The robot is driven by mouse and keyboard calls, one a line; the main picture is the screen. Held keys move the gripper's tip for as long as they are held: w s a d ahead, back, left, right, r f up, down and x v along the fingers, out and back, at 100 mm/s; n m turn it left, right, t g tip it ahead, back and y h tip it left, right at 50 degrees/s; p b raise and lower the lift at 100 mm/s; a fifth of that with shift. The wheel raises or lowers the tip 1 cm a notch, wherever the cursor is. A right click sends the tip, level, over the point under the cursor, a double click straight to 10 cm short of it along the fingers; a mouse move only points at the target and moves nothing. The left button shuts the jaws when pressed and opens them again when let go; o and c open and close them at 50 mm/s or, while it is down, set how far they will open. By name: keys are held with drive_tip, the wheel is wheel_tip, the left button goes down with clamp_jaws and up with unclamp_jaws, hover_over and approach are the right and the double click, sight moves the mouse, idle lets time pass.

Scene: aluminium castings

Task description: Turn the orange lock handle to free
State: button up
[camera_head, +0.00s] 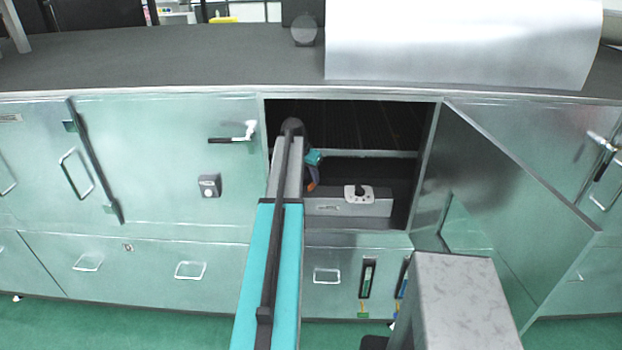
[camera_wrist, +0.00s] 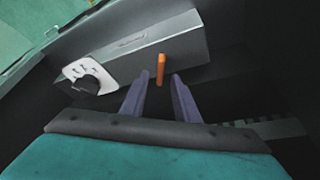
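The orange lock handle (camera_wrist: 160,70) is a short bar on the front of a grey metal box (camera_wrist: 185,48) inside the open cupboard. In the wrist view it points roughly up and down in the picture. My gripper (camera_wrist: 159,79) is open, with its two purple-grey fingers on either side of the handle's line. The tips are close to the handle, with gaps visible on both sides; I cannot tell whether they reach around it. In the head view my gripper (camera_head: 314,174) is inside the cupboard, left of the box's front, and a small orange patch shows below it.
A white plate with a black knob (camera_wrist: 88,76) sits on the box, also visible in the head view (camera_head: 359,194). The cupboard door (camera_head: 490,190) stands open to the right. The cupboard's left side and the worktop (camera_head: 180,60) above bound the opening.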

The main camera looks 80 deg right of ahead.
sight(313, 187)
drive_tip(key=shift+p+x, duration=0.45)
drive_tip(key=shift+x, duration=0.95)
